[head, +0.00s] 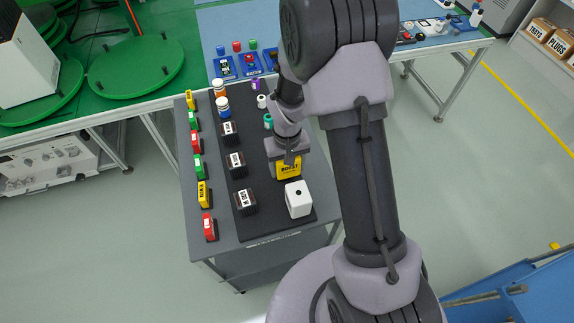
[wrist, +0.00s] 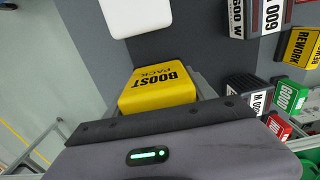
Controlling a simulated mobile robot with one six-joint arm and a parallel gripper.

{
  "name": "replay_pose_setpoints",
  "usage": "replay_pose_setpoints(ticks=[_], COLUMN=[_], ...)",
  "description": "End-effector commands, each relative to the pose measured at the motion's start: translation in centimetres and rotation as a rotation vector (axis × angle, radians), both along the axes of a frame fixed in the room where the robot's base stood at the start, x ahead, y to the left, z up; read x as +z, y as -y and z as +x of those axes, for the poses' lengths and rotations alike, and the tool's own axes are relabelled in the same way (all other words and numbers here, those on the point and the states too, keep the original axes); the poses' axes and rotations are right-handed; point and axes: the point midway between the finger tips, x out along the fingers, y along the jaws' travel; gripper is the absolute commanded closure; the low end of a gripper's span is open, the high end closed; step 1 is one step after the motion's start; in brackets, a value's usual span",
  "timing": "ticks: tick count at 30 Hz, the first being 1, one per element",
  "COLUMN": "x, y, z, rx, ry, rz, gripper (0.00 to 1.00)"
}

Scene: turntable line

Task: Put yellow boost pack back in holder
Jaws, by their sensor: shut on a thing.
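The yellow boost pack (head: 288,172) is a yellow block with black "BOOST PACK" lettering. My gripper (head: 288,157) is shut on it, over the dark mat on the grey cart, just behind the white block. In the wrist view the boost pack (wrist: 158,88) sticks out past the edge of my gripper (wrist: 150,115). The fingers are mostly hidden there. I cannot tell whether the pack touches the mat. I see no clearly marked holder; the area under and behind the pack is hidden by my gripper and arm.
A white block (head: 298,199) stands at the mat's front right. Black labelled blocks (head: 236,165) stand in a column left of the gripper. Coloured tags (head: 203,194) line the cart's left edge. Small bottles (head: 222,105) stand at the back. The mat (head: 265,228) is bare at the front middle.

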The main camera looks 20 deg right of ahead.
Motion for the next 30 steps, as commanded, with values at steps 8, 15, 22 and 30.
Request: replay_pose_setpoints(ticks=[8, 15, 22, 30], x=[-0.4, -0.9, -1.3, -1.7], y=[0.0, 0.0, 0.0, 0.0], z=[0.1, 0.1, 0.1, 0.1], rx=[0.000, 0.000, 0.000, 0.000], ry=[0.001, 0.001, 0.001, 0.001], rz=[0.000, 0.000, 0.000, 0.000], gripper=[1.00, 1.00, 1.00, 1.00])
